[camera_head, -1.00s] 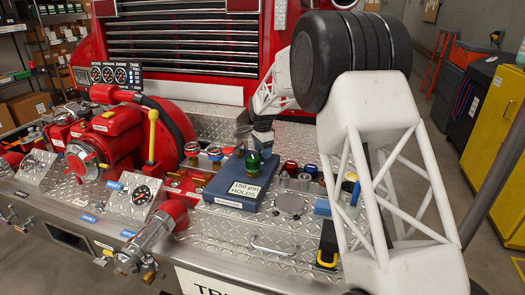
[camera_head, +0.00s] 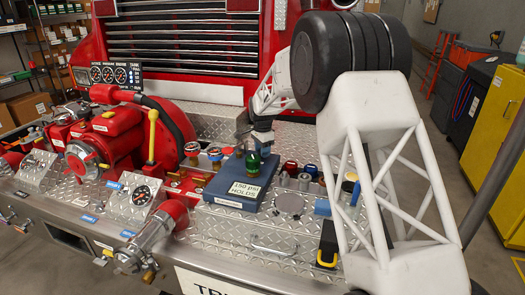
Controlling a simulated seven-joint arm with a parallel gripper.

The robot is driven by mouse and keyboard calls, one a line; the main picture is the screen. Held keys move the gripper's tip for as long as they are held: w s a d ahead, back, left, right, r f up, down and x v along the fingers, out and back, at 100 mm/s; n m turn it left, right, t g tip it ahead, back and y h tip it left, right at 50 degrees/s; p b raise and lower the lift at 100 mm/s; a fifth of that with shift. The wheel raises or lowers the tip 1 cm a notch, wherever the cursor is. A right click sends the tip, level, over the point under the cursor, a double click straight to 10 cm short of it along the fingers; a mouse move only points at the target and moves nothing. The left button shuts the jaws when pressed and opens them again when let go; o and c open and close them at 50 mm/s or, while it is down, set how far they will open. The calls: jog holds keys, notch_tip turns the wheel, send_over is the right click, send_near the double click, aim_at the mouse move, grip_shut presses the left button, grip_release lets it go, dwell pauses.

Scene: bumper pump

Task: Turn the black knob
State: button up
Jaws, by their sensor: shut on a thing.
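A blue box (camera_head: 226,191) with a label reading "150 psi HOLDS" lies on the diamond-plate deck. A small green fitting (camera_head: 253,163) stands upright on its top. My gripper (camera_head: 254,144) comes down from above, directly over the green fitting. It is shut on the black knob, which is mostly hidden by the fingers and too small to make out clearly. My white lattice arm reaches in from the right.
Two round-capped valves (camera_head: 203,153) stand left of the box, near a red pump (camera_head: 115,135) with a yellow lever (camera_head: 153,135). Several coloured caps (camera_head: 290,167) and grey cylinders stand to its right. A black-and-yellow tool (camera_head: 327,245) lies at front right.

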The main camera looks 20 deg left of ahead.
jog(key=n, duration=0.7)
jog(key=shift+n, duration=0.3)
jog(key=n, duration=0.4)
jog(key=shift+n, duration=1.8)
jog(key=o, duration=0.9)
